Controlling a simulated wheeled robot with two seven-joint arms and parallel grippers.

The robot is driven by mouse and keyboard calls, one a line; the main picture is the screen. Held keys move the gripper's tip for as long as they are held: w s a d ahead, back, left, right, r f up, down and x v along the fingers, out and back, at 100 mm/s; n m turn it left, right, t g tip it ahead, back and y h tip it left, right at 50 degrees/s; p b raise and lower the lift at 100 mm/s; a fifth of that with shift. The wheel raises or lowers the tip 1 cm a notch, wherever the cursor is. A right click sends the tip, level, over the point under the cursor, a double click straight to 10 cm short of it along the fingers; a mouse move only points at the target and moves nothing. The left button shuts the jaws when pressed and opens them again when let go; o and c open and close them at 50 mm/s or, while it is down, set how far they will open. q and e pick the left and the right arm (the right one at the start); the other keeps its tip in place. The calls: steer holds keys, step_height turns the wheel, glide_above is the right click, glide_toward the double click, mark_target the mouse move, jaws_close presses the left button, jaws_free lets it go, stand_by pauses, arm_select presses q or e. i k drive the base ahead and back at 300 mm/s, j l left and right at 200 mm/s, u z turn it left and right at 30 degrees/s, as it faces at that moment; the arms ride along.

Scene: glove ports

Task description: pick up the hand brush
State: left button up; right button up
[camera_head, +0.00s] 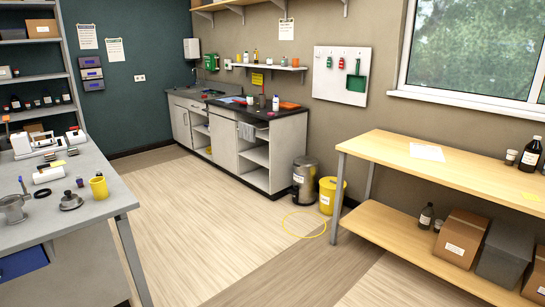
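I cannot make out a hand brush for certain. A green tool (356,78) with a handle on top and a broad lower part hangs at the right of the white wall board (341,88). It looks like a dustpan or a brush; it is too small to tell which. Small red and green items (335,63) hang on the same board to its left. Neither of my grippers is in view.
A grey table (95,204) stands at the left and a wooden bench (390,150) at the right. A counter (285,128) is at the back. A bin (305,178) and a yellow bucket (331,194) stand below the board. The middle floor (205,215) is clear.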

mark_target(242, 103)
steer(key=i, duration=3.5)
steer(key=i+l+u, duration=0.1)
steer(key=i+u, duration=0.15)
steer(key=i, duration=0.35)
steer(key=i+l+u, duration=0.25)
steer(key=i, duration=0.35)
